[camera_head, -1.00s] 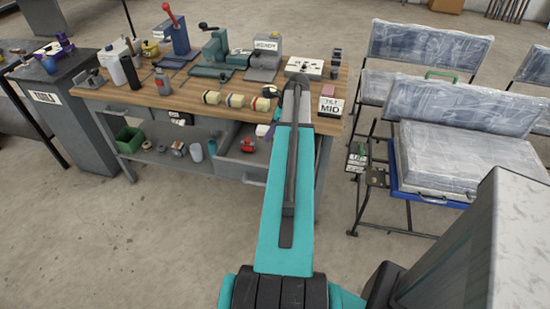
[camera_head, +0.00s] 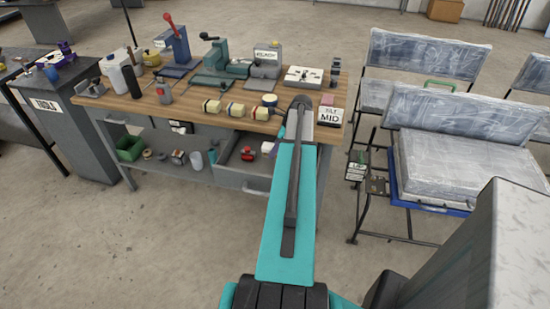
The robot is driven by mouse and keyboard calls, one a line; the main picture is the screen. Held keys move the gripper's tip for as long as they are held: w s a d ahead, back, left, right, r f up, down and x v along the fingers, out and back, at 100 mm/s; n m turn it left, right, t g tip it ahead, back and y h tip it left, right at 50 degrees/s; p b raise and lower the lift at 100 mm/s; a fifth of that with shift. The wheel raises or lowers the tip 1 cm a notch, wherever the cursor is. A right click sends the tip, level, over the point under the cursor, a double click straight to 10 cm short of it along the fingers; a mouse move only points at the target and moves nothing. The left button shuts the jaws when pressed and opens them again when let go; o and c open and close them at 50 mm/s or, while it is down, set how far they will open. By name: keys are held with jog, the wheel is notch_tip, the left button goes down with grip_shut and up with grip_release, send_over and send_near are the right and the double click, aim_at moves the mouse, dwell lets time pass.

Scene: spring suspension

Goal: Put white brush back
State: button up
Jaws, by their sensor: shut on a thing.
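My arm reaches from the bottom toward the right end of the workbench (camera_head: 148,103), and its far end stands over the bench edge. My gripper is hidden behind this arm, so its jaws and anything in them do not show. I cannot clearly make out a white brush. A small pale, purplish thing (camera_head: 268,148) shows just left of the arm, over the open drawer (camera_head: 238,172); I cannot tell whether it is the brush, or held.
A sign reading MID (camera_head: 331,116) stands right of my arm's end. A press with a red lever (camera_head: 175,45), a green vise (camera_head: 214,65) and a white plate (camera_head: 304,76) fill the back. Wrapped seats (camera_head: 455,165) stand at right. Floor in front is clear.

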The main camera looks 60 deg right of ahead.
jog(key=shift+f, duration=0.8)
jog(key=shift+f+p, duration=0.4)
jog(key=shift+f, duration=1.5)
jog(key=o, duration=1)
jog(key=shift+c, duration=0.2)
jog(key=shift+r, duration=0.15)
jog(key=shift+b+v, duration=1.05)
jog(key=shift+v, duration=4.85)
